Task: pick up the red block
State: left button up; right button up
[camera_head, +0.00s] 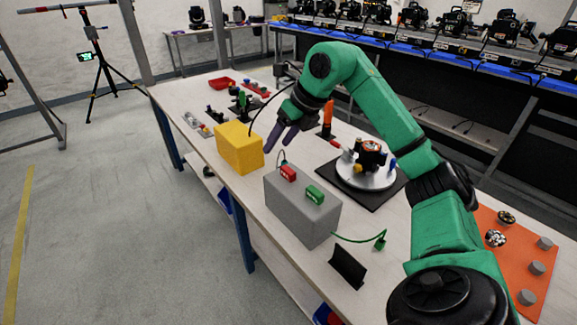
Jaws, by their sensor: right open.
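A small red block (288,173) with pale marks on its side sits on top of a large grey block (300,212) on the table. A small green block (315,194) sits beside it on the same top, nearer the camera. A thin dark wire loop rises by the red block. My right gripper (278,146) comes in from the right on a green arm. Its purple fingers are open, pointing down, and look apart from the red block, above and slightly left of it in the picture. My left gripper is not in view.
A yellow block (239,148) stands left of the grey block. A green cable (360,238) trails to the right, near a black stand (348,267). A round white platform (366,170) with parts is behind, and an orange mat (515,262) lies at right.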

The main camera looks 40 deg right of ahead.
jog(key=s+d+m+g+h, duration=0.1)
jog(key=s+d+h, duration=0.1)
jog(key=d, duration=0.4)
send_near(288, 169)
jog(key=p+x, duration=0.1)
jog(key=x, duration=0.7)
jog(key=shift+f, duration=0.3)
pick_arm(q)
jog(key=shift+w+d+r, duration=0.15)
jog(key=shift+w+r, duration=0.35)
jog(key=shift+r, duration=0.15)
pick_arm(e)
grip_shut()
